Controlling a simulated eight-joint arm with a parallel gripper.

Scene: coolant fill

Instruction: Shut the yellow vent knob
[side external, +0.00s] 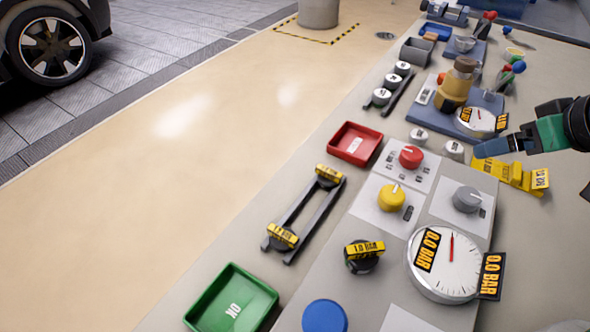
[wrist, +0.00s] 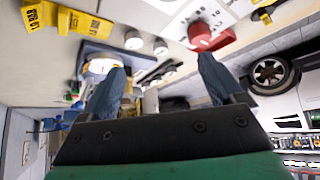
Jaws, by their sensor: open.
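The yellow vent knob (side external: 391,198) sits on a white plate, between the red knob (side external: 411,157) and a black knob with a "1.0 BAR" tag (side external: 362,257). A pale pointer mark on the yellow knob points toward the top of the side view. My gripper (side external: 480,150) is at the right in the side view, above and to the right of the knobs, apart from the yellow one. In the wrist view my gripper (wrist: 163,64) has its two blue-grey fingers spread with nothing held between them. I cannot make out the yellow knob in the wrist view.
A grey knob (side external: 467,199) and a round gauge (side external: 444,264) reading near 0.0 bar stand right of the yellow knob. Yellow tags (side external: 512,175) lie below my gripper. A red tray (side external: 355,144) and green tray (side external: 232,301) sit at the left edge.

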